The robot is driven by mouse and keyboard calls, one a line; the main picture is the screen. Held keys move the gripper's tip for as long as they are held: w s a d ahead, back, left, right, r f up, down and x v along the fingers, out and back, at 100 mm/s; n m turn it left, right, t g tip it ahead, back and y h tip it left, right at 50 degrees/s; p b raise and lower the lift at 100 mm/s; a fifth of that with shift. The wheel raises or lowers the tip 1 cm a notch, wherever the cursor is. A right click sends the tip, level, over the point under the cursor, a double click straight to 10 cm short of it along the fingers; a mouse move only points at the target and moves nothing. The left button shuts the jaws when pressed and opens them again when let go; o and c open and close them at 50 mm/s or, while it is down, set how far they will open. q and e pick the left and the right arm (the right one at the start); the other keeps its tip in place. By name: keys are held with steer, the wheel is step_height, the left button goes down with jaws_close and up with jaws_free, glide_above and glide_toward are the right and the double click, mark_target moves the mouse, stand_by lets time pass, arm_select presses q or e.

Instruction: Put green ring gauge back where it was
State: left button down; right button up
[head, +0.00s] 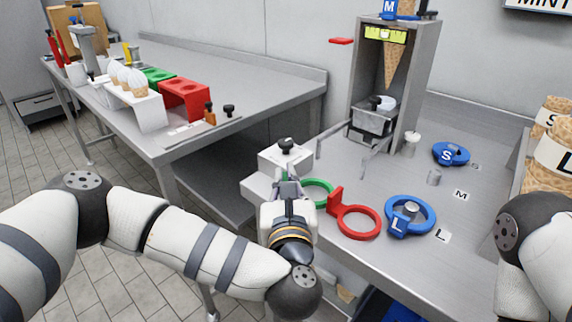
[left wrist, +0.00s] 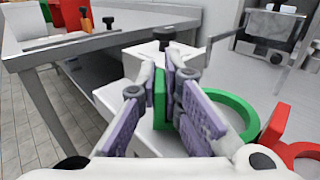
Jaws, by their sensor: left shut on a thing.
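The green ring gauge (head: 329,186) is at the left end of the right-hand metal counter, beside the red ring gauge. My left gripper (head: 288,183) is shut on its upright green tab. In the left wrist view the tab sits between the purple finger pads (left wrist: 166,98), and the green ring (left wrist: 238,104) extends to the right. Part of the ring is hidden by the gripper. I cannot tell whether it touches the counter. My right gripper is out of view; only part of my right arm shows at the right edge.
A white block with a black knob (head: 286,157) stands just behind the gripper. The red ring gauge (head: 376,220) lies close by. The blue L ring (head: 429,207) surrounds a post; the blue S ring (head: 452,155) is farther back. A bare post (head: 434,177) stands near the M label (head: 461,194).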

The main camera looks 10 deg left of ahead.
arm_select(q)
steer(key=shift+r, duration=0.15)
steer(key=shift+f, duration=0.6)
steer(key=c, duration=1.7)
jaws_free()
